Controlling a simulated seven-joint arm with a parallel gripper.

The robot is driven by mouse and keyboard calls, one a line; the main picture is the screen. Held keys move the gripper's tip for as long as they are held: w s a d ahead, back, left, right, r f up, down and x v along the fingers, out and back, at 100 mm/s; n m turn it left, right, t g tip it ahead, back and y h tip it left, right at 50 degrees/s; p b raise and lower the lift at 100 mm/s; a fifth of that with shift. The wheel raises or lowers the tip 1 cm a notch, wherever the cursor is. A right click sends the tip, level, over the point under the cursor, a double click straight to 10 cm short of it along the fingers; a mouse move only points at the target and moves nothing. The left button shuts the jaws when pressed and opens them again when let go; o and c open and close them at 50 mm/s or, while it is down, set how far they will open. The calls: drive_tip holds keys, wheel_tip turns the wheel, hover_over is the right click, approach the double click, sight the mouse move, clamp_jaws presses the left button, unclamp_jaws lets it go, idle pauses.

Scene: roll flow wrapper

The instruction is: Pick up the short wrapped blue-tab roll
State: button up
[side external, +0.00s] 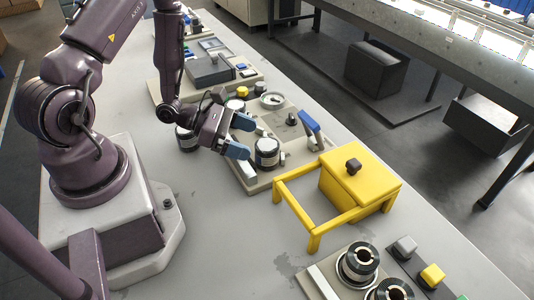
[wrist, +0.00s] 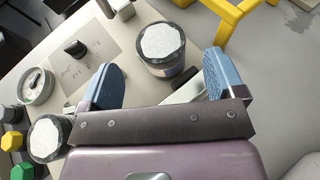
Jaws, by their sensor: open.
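My gripper (side external: 239,136) is open, with its two blue fingertips spread and nothing between them. A short roll (side external: 267,152) with a white top and dark rim stands upright on a beige plate, just beyond the fingertips. In the wrist view this roll (wrist: 162,43) is ahead of the gap between the fingers (wrist: 160,80), with a printed band on its side. A second white-topped roll (wrist: 48,138) is at the lower left of the wrist view. Another roll (side external: 187,138) stands on the table left of my gripper in the side view. I cannot make out a blue tab on any roll.
A yellow guard frame with a box (side external: 360,180) stands right of the plate. A blue lever (side external: 309,130) rises behind the nearest roll. A round dial (side external: 272,99) is at the plate's back. Black spools (side external: 362,260) are at front right. The table's front middle is clear.

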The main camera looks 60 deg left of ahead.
sight(260, 144)
drive_tip(key=x, duration=0.4)
drive_tip(key=shift+f, duration=0.1)
drive_tip(key=c, duration=1.1)
